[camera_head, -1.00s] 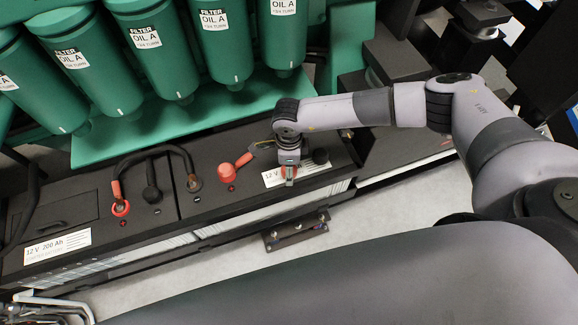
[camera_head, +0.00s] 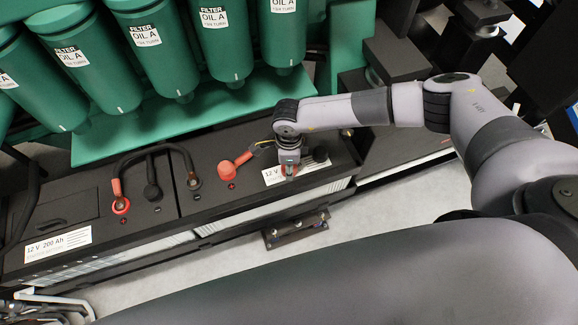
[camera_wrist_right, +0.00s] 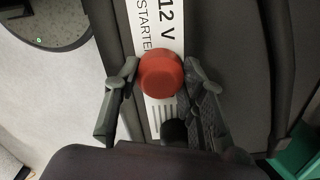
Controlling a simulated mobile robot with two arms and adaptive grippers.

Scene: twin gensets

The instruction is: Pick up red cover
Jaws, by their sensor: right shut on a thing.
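A red round cover (camera_wrist_right: 160,74) sits between the two fingers of my right gripper (camera_wrist_right: 158,88) in the right wrist view. It lies over the white 12 V label. The gripper is shut on the cover. I cannot tell whether the cover is raised off the label. My left gripper is not in view.
Another red cap (camera_head: 226,172) with a red cable end stands left on the same battery. The left battery (camera_head: 80,215) carries black cables. Green oil filters (camera_head: 160,50) hang over a green ledge (camera_head: 150,135) behind. A metal bracket (camera_head: 297,230) lies on the floor in front.

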